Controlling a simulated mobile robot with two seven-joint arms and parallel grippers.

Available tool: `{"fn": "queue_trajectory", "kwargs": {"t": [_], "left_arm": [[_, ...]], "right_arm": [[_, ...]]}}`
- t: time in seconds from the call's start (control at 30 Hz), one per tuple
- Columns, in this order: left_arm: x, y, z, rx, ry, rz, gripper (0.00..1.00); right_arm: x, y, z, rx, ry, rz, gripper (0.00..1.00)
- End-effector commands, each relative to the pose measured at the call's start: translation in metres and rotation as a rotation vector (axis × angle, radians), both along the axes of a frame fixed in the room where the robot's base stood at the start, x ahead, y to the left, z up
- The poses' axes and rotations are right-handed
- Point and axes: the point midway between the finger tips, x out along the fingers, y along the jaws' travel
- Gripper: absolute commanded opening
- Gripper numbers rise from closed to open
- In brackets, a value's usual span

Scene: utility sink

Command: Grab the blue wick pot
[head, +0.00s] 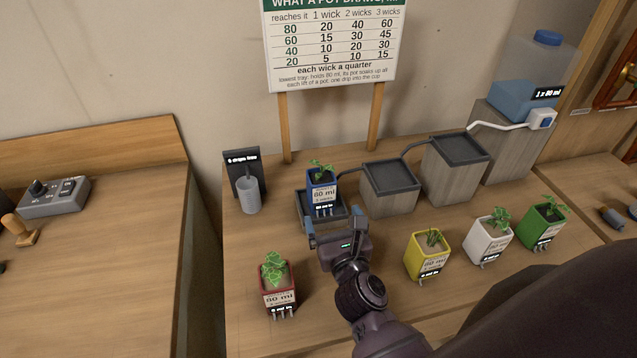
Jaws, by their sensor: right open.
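The blue wick pot (322,188) holds a small green plant and has a white label reading 80 ml. It stands upright on the lowest dark tray (306,211) near the middle of the bench. My right gripper (331,223) is open, just in front of the pot, with its two fingers pointing toward it. The fingers appear to be on either side of the pot's lower front; I cannot tell whether they touch it. The gripper hides part of the tray's front. My left gripper is not in view.
A red pot (278,284) stands at the front left. Yellow (428,254), white (487,237) and green (541,224) pots stand to the right. Stepped trays (389,190) rise toward a water tank (532,75). A grey cup (248,195) stands left of the blue pot.

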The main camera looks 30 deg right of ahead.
Motion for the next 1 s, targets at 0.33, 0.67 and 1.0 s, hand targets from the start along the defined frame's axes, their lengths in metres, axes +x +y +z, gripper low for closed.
{"fn": "queue_trajectory", "kwargs": {"t": [0.33, 0.67, 1.0], "left_arm": [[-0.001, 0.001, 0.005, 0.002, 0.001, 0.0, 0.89], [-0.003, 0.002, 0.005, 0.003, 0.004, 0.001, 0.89], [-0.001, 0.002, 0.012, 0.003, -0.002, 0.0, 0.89]], "right_arm": [[0.032, -0.009, -0.002, 0.061, 0.007, -0.016, 0.94], [0.056, -0.015, -0.003, 0.06, 0.008, -0.017, 0.94], [0.092, -0.024, 0.003, 0.059, 0.008, -0.017, 0.94]]}}
